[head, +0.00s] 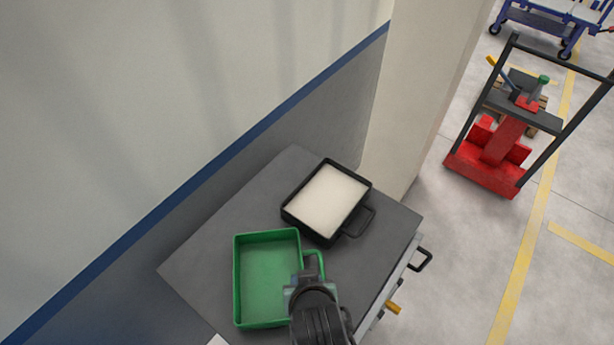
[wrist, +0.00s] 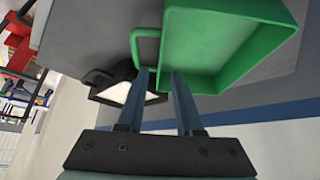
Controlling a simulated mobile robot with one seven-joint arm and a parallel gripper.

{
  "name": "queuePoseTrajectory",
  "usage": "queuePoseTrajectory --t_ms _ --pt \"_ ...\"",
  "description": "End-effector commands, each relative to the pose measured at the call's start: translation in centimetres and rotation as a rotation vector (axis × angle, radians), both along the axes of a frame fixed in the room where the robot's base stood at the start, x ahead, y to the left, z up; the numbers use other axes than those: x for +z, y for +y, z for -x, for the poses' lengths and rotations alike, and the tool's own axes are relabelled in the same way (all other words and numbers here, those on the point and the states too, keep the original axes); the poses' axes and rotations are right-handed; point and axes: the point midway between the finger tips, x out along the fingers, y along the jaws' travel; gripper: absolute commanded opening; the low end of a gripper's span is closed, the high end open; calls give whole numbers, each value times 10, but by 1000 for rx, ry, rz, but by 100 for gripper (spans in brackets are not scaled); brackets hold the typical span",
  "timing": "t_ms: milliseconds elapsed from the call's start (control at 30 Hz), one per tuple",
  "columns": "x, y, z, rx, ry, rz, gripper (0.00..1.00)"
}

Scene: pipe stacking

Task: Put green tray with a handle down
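The green tray (head: 267,277) sits at the near left of the grey cabinet top in the head view. Its loop handle (head: 317,262) is on its right side. The tray fills the upper right of the wrist view (wrist: 215,45), with the handle (wrist: 135,48) at its left. My gripper (head: 303,285) is at the tray's right wall, close to the handle. In the wrist view my two fingers (wrist: 165,75) are apart, at the corner where handle and wall meet. Contact with the handle is not clear. The tray looks empty; its underside is hidden.
A black tray (head: 301,218) with a white filling lies behind the green tray on the grey cabinet top (head: 215,250). A wall stands at the left and a pillar (head: 415,90) at the back. A red cart (head: 492,150) stands on the floor at right.

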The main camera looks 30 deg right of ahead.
Motion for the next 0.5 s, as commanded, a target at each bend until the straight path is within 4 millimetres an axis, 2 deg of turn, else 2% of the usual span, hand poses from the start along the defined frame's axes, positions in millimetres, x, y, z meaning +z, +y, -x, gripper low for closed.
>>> queuePoseTrajectory --t_ms 200,500 --pt "26 7 15 1 0 0 35" --pt "35 10 21 1 1 0 35"
